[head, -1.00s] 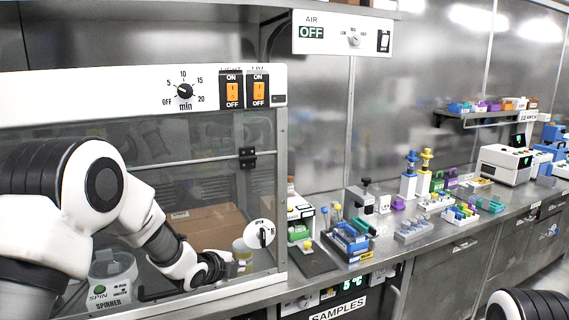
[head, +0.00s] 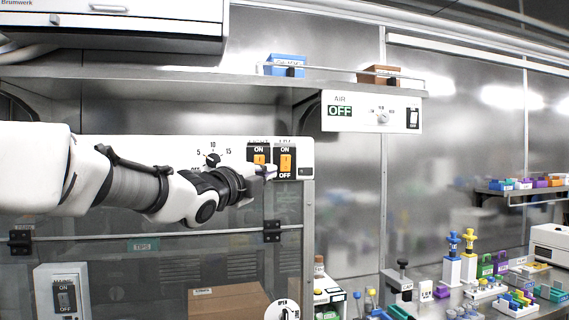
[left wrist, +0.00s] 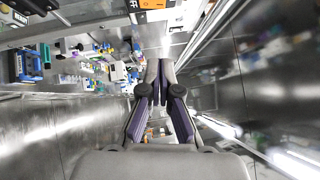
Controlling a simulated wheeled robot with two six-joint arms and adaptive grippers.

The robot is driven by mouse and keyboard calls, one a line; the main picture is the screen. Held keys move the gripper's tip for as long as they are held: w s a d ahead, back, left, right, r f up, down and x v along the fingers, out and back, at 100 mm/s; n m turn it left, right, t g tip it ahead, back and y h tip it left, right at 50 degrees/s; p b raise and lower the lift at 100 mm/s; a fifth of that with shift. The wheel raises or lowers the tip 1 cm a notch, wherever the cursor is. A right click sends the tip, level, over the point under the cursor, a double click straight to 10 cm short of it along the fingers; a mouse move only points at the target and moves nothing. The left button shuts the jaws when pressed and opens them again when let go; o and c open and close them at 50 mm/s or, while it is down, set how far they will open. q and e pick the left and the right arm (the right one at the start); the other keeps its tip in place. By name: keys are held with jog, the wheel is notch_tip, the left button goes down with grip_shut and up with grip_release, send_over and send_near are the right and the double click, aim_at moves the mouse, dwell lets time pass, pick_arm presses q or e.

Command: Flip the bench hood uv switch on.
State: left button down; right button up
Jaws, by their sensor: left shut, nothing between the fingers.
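The bench hood's white front panel (head: 100,150) carries two rocker switches with orange rockers. The right one is the UV switch (head: 285,161), marked ON above and OFF below; its rocker position is too small to tell. The light switch (head: 259,154) is left of it, its lower part hidden by my left gripper. My left gripper (head: 270,172) is shut and empty, its tips at the lower left of the UV switch; I cannot tell whether they touch it. My right gripper is out of view.
A timer knob (head: 212,160) is left of the switches, partly behind my arm. An AIR panel (head: 370,112) reading OFF hangs at upper right. A shelf (head: 150,78) runs above the hood. Below are the glass sash and a cardboard box (head: 228,302). Racks crowd the right bench.

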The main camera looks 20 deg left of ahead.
pick_arm(q)
jog(key=p, duration=0.5)
send_near(291, 159)
jog(key=w+d, duration=0.3)
jog(key=w+p, duration=0.1)
jog(key=w+a+r+p, duration=0.1)
jog(key=shift+w+a+r+p, duration=0.15)
jog(key=shift+w+a+p, duration=0.1)
jog(key=shift+a+p, duration=0.1)
jog(key=shift+w+a, duration=0.2)
jog(key=shift+a, duration=0.05)
jog(key=shift+d, duration=0.1)
